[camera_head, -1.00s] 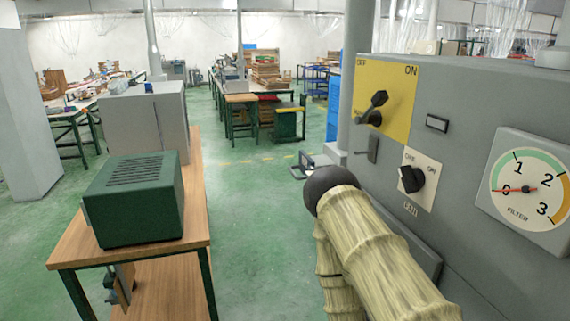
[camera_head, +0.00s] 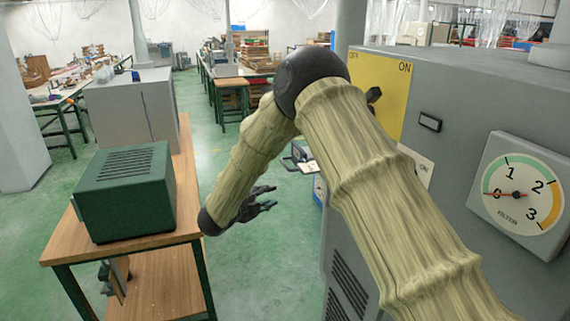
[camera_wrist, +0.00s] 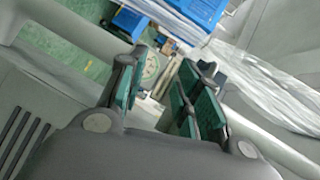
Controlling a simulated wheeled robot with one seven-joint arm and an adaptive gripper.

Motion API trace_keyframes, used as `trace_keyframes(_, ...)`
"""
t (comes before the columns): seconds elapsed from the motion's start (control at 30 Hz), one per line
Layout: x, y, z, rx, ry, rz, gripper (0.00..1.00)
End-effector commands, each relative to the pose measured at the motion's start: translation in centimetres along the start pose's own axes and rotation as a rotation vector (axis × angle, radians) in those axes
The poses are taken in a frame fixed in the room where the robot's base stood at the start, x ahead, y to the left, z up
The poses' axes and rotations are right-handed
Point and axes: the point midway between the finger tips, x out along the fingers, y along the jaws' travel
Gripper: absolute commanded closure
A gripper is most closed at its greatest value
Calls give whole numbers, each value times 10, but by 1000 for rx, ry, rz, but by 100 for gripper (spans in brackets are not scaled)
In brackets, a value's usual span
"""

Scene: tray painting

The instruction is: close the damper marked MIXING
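No damper marked MIXING can be made out in either view. The grey machine cabinet (camera_head: 480,95) stands at the right in the head view, and my arm covers part of its front. My gripper (camera_head: 262,200) is left of the cabinet, beside its vented lower side and apart from it. In the wrist view my gripper (camera_wrist: 160,88) has its green-padded fingers apart, with nothing held between them.
The cabinet bears a yellow ON/OFF plate (camera_head: 385,75), partly hidden, and a FILTER gauge (camera_head: 516,194) with its needle near 0. A green box (camera_head: 125,193) stands on a wooden table (camera_head: 75,246) at the left. Green floor lies between.

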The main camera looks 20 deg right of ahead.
Motion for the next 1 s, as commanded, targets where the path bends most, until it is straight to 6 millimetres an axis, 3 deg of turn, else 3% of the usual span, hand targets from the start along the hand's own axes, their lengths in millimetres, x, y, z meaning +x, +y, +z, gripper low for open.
trace_keyframes(0.03,-5,-31,1,92,51,-2,67)
trace_keyframes(0.1,-12,-58,0,193,112,0,67)
trace_keyframes(0.23,-21,-88,-3,304,179,6,67)
trace_keyframes(0.47,-11,-97,-7,339,204,10,67)
trace_keyframes(1.0,67,-93,-22,335,202,10,67)
